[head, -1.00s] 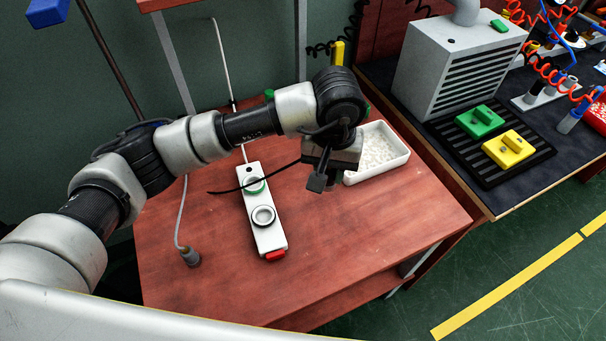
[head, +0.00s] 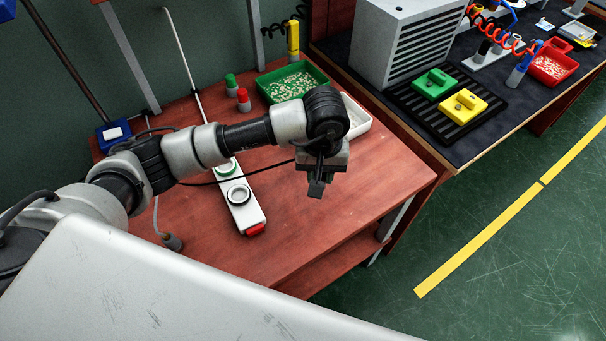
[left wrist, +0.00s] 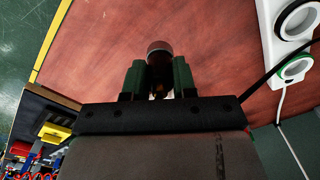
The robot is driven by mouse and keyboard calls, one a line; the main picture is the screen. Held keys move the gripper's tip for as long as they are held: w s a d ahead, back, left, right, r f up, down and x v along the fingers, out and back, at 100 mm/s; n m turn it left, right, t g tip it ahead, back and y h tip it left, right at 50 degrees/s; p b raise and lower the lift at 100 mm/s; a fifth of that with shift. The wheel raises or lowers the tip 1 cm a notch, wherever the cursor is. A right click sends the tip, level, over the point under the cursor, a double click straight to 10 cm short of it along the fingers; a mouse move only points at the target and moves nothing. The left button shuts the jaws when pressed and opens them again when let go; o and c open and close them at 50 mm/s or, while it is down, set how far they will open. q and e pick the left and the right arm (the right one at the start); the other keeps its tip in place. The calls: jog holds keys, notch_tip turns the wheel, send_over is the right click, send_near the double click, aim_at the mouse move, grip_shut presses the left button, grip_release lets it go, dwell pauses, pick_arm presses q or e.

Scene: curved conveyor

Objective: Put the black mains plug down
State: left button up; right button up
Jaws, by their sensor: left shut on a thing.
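My left gripper (head: 316,188) is over the red-brown table (head: 300,240), right of the white socket strip (head: 241,206). In the left wrist view its two fingers (left wrist: 159,82) are shut on the dark, round-ended black mains plug (left wrist: 159,54). The plug is mostly hidden in the head view. A black cable (head: 235,176) runs left from the gripper across the strip; it also shows in the left wrist view (left wrist: 283,69). The strip has two round sockets and a red end. I cannot tell whether the plug touches the table. My right gripper is not in view.
A grey connector (head: 172,242) is at the table's left side. Bare table lies in front of and right of the gripper. A dark bench (head: 440,145) stands at right.

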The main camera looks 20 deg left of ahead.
pick_arm(q)
jog(key=a, duration=0.1)
jog(key=a+f, duration=0.1)
jog(key=shift+w+a+f, duration=0.2)
jog(key=shift+a+f, duration=0.1)
jog(key=shift+a, duration=0.05)
jog(key=shift+w+a+f, duration=0.1)
jog(key=shift+a+f, duration=0.15)
jog(key=shift+f, duration=0.1)
notch_tip(320, 180, down, 4)
jog(key=shift+r+p, duration=0.1)
jog(key=shift+p, duration=0.4)
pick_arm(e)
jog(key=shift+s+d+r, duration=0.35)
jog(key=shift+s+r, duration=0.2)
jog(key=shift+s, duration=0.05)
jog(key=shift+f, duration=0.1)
pick_arm(q)
jog(key=shift+f+b, duration=0.2)
jog(key=shift+b, duration=0.1)
jog(key=o, duration=0.9)
jog(key=shift+r, duration=0.1)
jog(key=shift+o, duration=0.2)
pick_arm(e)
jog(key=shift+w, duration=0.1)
